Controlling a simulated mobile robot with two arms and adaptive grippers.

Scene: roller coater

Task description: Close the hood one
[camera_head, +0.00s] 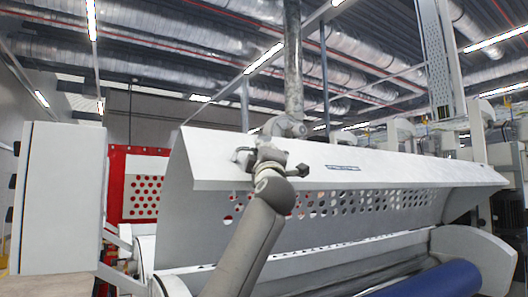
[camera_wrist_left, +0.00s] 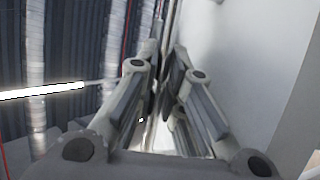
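The white hood (camera_head: 330,177) of the roller coater is raised and tilted open in the head view. A perforated panel with round holes is on its front, and a gap shows between it and the machine body below. My left gripper (camera_head: 270,160) is in front of the hood's upper left part, appearing against its surface; contact is unclear. In the left wrist view the gripper's fingers (camera_wrist_left: 167,70) are close together with a narrow gap. A pale surface, likely the hood (camera_wrist_left: 235,60), lies to their right. Whether anything is between the fingertips cannot be told. My right gripper is not seen.
A blue roller (camera_head: 430,282) lies below the hood at lower right. A white end cover (camera_head: 480,255) stands beside it. A white cabinet (camera_head: 60,195) and a red perforated panel (camera_head: 117,185) are at the left.

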